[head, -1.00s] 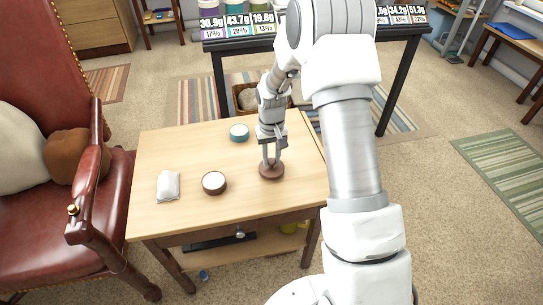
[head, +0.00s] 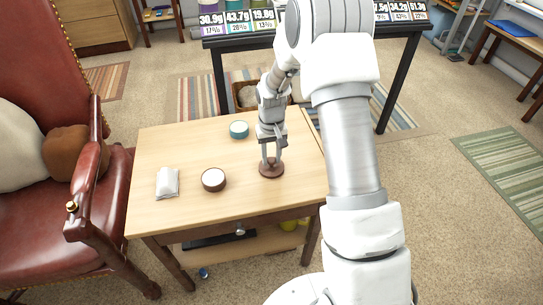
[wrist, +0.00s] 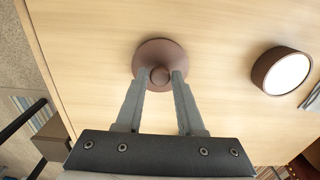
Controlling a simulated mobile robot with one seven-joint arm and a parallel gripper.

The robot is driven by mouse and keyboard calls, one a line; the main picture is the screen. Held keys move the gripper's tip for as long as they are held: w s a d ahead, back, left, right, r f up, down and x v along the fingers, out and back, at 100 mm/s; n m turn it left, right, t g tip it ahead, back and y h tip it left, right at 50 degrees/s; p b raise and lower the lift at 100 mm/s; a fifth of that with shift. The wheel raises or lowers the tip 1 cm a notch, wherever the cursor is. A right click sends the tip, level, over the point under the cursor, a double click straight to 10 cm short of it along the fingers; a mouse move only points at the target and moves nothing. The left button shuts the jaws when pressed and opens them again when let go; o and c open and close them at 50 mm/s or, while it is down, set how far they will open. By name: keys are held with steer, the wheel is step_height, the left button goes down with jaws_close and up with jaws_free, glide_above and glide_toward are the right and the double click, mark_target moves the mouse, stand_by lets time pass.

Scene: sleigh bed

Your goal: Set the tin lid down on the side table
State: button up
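The tin lid (head: 271,170) is a brown disc with a small round knob. It lies flat on the right part of the wooden side table (head: 185,220), with its underside apparently on the tabletop. My gripper (head: 271,163) points down over it. In the wrist view, my gripper's fingertips (wrist: 160,73) stand on either side of the knob of the lid (wrist: 160,47), with a narrow gap showing, so the fingers look slightly open around it.
On the table are a brown round tin with a white top (head: 213,180), a teal tin (head: 239,130) and a white packet (head: 167,183). A red leather armchair (head: 95,225) stands at the left. A black table (head: 220,75) is behind. The table's front middle is clear.

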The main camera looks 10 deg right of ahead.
steer(key=o, duration=0.4)
step_height(320, 180, up, 17)
steer(key=p, duration=0.4)
steer(key=s+r+t, duration=0.3)
steer(key=s+r, duration=0.9)
steer(key=r, duration=0.3)
steer(key=s+r+t, duration=0.2)
steer(key=s+t, duration=0.1)
steer(key=s, duration=1.2)
step_height(320, 180, up, 13)
steer(key=p, duration=1.3)
